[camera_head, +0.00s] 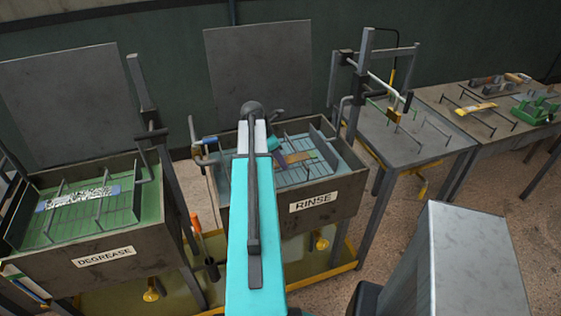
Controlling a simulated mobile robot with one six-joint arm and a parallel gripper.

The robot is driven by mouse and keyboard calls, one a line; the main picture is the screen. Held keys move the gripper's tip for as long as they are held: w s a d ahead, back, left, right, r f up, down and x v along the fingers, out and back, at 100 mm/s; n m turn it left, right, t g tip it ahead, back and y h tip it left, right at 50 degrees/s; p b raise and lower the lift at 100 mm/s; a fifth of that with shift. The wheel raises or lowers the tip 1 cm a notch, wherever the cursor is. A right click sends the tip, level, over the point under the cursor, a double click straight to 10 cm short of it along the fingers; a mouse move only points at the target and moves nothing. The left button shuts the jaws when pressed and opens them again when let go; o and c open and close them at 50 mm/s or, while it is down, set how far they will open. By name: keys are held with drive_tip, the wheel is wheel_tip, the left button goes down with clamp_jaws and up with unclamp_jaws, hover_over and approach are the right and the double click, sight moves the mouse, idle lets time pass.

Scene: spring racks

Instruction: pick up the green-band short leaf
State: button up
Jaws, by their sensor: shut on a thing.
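My cyan arm reaches over the rinse tank (226,196) and hides its left middle part. My gripper (276,147) shows only partly beside the arm, low over the tank; its fingertips are too small to make out. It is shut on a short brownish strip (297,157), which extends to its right. A little green shows near the strip's right end and purple near its left end, so it appears to be the green-band short leaf. I cannot tell whether the strip touches the tank's rack.
The degrease tank (75,251) at left holds a speckled strip (82,196) with blue ends. A rack table (395,150) stands right of the rinse tank. A farther table (482,125) carries a yellow strip (476,109) and a green fixture (536,108). A grey box (475,262) stands front right.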

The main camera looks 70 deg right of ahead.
drive_tip(key=shift+r, duration=0.15)
drive_tip(key=shift+d+r+b, duration=0.1)
drive_tip(key=shift+r+b, duration=0.65)
drive_tip(key=shift+r, duration=0.75)
drive_tip(key=shift+s+a+r, duration=0.1)
drive_tip(key=shift+a+r, duration=0.05)
drive_tip(key=shift+a, duration=0.2)
drive_tip(key=s+a+b, duration=0.1)
drive_tip(key=a+b, duration=0.1)
drive_tip(key=a, duration=0.2)
drive_tip(key=s+a+b, duration=0.2)
drive_tip(key=a, duration=0.2)
drive_tip(key=s+a+r+b, duration=0.1)
drive_tip(key=a+b, duration=0.1)
drive_tip(key=a, duration=0.3)
drive_tip(key=shift+s, duration=0.4)
drive_tip(key=shift+s+a+r+b, duration=0.2)
drive_tip(key=shift+a+b, duration=0.4)
drive_tip(key=shift+b, duration=0.7)
drive_tip(key=shift+a, duration=0.1)
drive_tip(key=shift+s+r, duration=0.1)
